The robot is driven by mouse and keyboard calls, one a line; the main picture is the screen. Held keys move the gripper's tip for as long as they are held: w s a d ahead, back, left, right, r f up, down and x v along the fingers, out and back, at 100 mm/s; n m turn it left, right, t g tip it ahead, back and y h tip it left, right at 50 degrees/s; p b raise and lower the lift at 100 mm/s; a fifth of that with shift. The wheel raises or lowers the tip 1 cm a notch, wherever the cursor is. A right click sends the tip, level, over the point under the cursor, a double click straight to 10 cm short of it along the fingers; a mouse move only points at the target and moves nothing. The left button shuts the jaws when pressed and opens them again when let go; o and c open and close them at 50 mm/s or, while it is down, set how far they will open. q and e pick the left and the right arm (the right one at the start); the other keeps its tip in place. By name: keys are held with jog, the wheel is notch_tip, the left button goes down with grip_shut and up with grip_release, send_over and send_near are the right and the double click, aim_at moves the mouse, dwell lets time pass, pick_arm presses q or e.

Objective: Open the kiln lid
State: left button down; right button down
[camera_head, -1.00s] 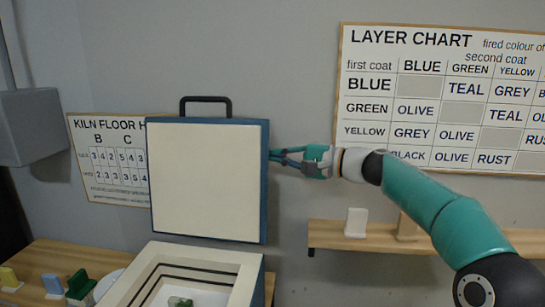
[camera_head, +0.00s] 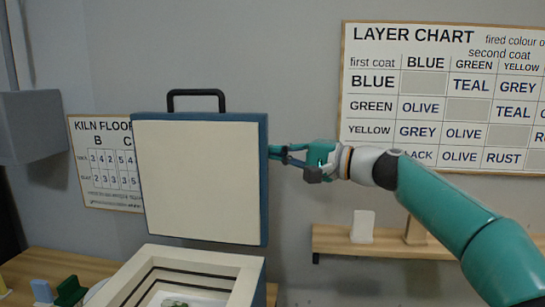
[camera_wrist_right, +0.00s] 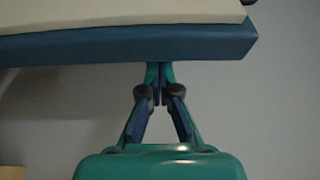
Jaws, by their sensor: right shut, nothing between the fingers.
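The kiln lid (camera_head: 200,180) stands upright at the back of the kiln, its cream inner face toward me and its blue edge on the right. Its black handle (camera_head: 196,93) is at the top. The kiln body (camera_head: 240,262) below is open, with a pale green piece (camera_head: 176,303) inside. My right gripper (camera_head: 272,152) is shut and empty, its fingertips at the lid's right blue edge. In the right wrist view the closed fingertips (camera_wrist_right: 159,70) meet or nearly meet the blue edge of the lid (camera_wrist_right: 150,42). My left gripper is not in view.
A wooden shelf (camera_head: 385,243) with a white tile (camera_head: 362,226) is on the wall at right, below my right arm. A layer chart (camera_head: 445,95) and a kiln floor chart (camera_head: 105,165) hang behind. Blue and green pieces (camera_head: 70,291) stand on the table at lower left.

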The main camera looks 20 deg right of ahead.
jog(key=v, duration=1.2)
jog(key=shift+f, duration=0.15)
